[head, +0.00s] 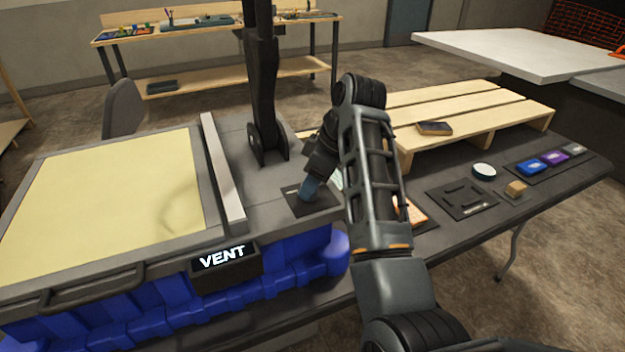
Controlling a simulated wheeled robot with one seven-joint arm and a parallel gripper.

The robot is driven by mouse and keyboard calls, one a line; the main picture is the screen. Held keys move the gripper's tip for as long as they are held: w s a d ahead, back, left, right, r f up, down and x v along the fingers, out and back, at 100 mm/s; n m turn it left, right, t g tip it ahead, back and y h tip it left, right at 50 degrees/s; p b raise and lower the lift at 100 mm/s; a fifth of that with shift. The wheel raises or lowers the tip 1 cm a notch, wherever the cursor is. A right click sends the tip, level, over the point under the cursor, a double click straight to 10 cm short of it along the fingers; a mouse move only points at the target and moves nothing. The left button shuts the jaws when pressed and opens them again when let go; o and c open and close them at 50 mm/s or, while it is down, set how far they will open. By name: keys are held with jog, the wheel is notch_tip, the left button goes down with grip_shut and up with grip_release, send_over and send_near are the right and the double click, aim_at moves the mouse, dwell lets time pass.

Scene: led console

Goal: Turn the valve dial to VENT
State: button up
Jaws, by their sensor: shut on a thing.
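The console has a grey top (270,185) and a pale yellow panel (110,195). A small display (225,262) on its front edge reads "VENT". The valve dial (308,190) is a small blue-grey knob on a dark square plate (312,204) near the console's right end. My gripper (311,181) reaches down to the dial from above and is shut on it. The fingers and much of the dial are hard to make out behind my wrist. The plate's markings are too small to read.
A black upright post (262,85) stands on the console just left of my gripper. A wooden pallet (465,115) lies behind on the dark table. Right of my arm are a dark square tray (462,200), a round white-topped piece (484,171) and several coloured boxes.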

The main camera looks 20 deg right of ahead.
jog(key=o, duration=1)
jog(key=p+v, duration=0.2)
jog(key=v, duration=0.4)
jog(key=shift+p, duration=0.3)
jog(key=shift+v, duration=0.8)
jog(key=shift+w, duration=0.1)
